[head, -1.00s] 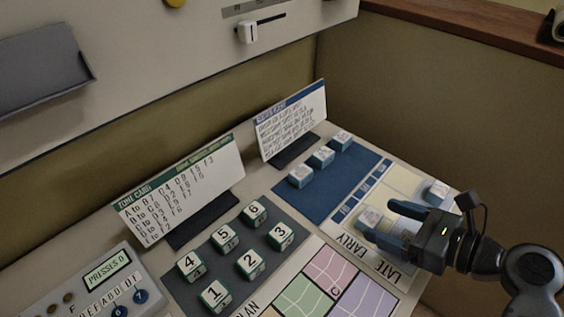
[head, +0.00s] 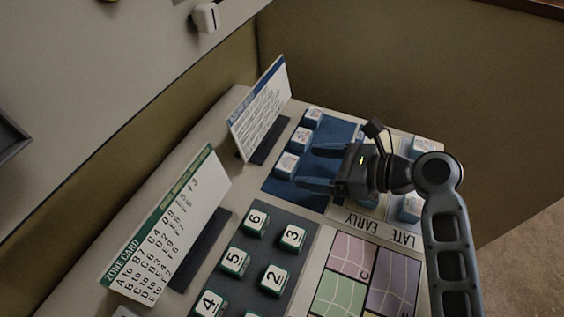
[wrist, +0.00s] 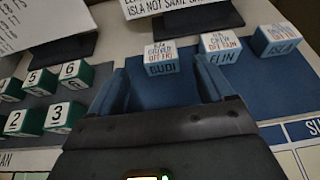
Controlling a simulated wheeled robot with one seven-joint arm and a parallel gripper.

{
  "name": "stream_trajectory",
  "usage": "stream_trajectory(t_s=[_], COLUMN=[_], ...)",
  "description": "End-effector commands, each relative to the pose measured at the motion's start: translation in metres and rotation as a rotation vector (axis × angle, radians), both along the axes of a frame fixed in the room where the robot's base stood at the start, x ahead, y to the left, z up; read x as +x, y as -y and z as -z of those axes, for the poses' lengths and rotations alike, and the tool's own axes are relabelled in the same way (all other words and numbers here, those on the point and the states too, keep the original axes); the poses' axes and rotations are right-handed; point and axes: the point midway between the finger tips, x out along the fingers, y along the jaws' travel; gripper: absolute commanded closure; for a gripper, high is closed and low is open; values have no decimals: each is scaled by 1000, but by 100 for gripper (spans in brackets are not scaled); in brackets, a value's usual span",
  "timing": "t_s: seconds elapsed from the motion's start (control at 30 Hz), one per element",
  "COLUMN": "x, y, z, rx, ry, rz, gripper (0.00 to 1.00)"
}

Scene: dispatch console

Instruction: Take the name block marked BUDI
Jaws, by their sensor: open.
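The BUDI name block (wrist: 161,60) is white on top with a blue front bearing its name. It stands upright on the blue mat (wrist: 185,92), leftmost of three in the wrist view. In the head view the BUDI block (head: 287,165) is the nearest of the row. My gripper (head: 304,166) is open and empty. Its fingers (wrist: 162,86) point at the block, one to each side of its line, with the block just ahead of the tips.
Green-and-white numbered blocks (head: 255,221) stand on a dark mat beside the blue one. A card on a stand (head: 260,108) rises behind the name blocks. The EARLY and LATE board, with more blocks (head: 410,208), lies under and beside my arm. A zone card (head: 165,230) stands left.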

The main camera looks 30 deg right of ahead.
Motion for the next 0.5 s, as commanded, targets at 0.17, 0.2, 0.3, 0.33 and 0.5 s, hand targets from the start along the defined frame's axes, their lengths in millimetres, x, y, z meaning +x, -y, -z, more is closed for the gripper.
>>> stream_trajectory(t_s=[0.17,0.2,0.3,0.33,0.5], x=[14,17,29,32,47], y=[-10,-12,-20,-22,-32], z=[6,8,13,15,23], rx=[0,0,0,0,0], ry=[0,0,0,0,0], rz=[-2,-1,-2,-2,-1], gripper=[19,19,19,19,19])
